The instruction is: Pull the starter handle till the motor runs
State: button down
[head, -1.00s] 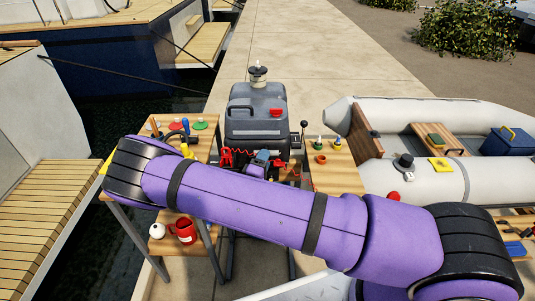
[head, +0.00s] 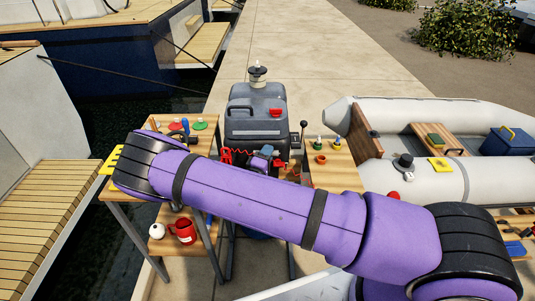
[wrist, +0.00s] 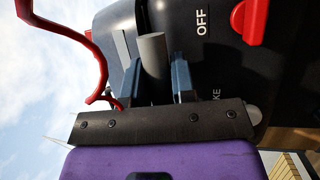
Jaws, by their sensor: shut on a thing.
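The motor (head: 250,130) is a dark grey outboard with a red part on its front, standing at the quay's end. In the wrist view its dark cowling (wrist: 225,65) fills the upper right, with the word OFF next to a red switch (wrist: 252,20). My gripper (wrist: 155,75) is close in front of the cowling, its two blue fingers on either side of a grey cylinder (wrist: 152,52). This looks like the starter handle, and its ends are partly hidden. In the head view my gripper (head: 264,154) is small and partly hidden by my purple arm.
A red cord (wrist: 95,45) loops beside the gripper. Wooden side tables stand left (head: 205,137) and right (head: 335,172) of the motor, with small items on them. A grey inflatable boat (head: 400,112) lies to the right.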

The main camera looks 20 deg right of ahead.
jog(key=s+a, duration=0.2)
jog(key=s, duration=0.5)
jog(key=s+a, duration=0.2)
jog(key=s, duration=0.5)
jog(key=shift+s+a, duration=0.2)
jog(key=shift+a, duration=0.15)
jog(key=c, duration=0.9)
grip_release()
jog(key=shift+c, duration=0.2)
jog(key=v, duration=1)
jog(key=shift+s+a, duration=0.25)
jog(key=shift+s, duration=0.05)
jog(key=shift+f, duration=0.15)
